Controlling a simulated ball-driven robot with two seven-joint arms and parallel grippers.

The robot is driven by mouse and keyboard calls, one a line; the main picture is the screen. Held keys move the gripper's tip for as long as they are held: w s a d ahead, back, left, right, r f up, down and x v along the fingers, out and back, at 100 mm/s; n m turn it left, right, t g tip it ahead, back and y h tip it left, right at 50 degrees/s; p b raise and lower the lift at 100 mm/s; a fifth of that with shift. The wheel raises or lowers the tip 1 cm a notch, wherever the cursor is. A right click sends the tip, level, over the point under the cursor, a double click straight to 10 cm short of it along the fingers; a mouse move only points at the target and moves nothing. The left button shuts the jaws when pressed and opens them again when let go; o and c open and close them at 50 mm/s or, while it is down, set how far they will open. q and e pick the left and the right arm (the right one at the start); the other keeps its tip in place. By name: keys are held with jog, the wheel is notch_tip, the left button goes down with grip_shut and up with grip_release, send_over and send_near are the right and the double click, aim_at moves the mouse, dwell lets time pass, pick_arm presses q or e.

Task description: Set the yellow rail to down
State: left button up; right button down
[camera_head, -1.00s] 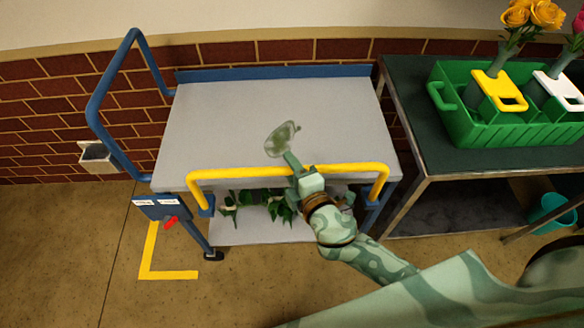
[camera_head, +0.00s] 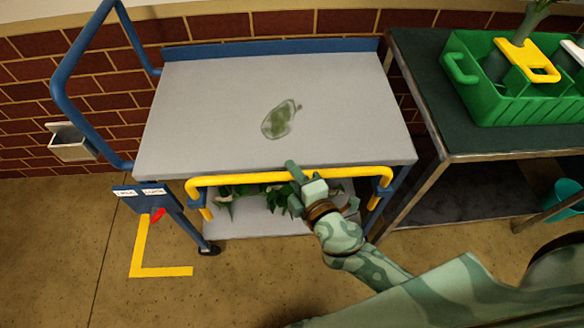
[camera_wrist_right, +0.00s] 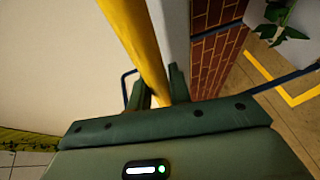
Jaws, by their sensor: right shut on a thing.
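The yellow rail (camera_head: 245,179) runs along the front of the grey-topped cart (camera_head: 210,110). Its bar sits just below the front edge of the cart's top, and its bent ends go down to blue sockets. My right gripper (camera_head: 300,176) is shut on the bar, right of its middle. In the right wrist view the yellow rail (camera_wrist_right: 140,45) passes between the fingers (camera_wrist_right: 160,90). A blue plate (camera_head: 145,197) with two white labels and a red pointer (camera_head: 158,214) is at the cart's front left; the label text is too small to read. My left gripper is not in view.
A green patch (camera_head: 281,119) marks the otherwise bare cart top. Leafy stems lie on the lower shelf (camera_head: 250,222). A blue handle (camera_head: 68,75) rises at the left. A dark table (camera_head: 430,90) with a green crate (camera_head: 490,95) stands right, a teal bucket (camera_head: 563,196) below it.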

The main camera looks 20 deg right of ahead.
jog(key=shift+r, duration=0.15)
jog(key=c, duration=1.3)
grip_release()
jog(key=b+v, duration=0.2)
jog(key=v, duration=1.4)
jog(key=shift+s, duration=0.2)
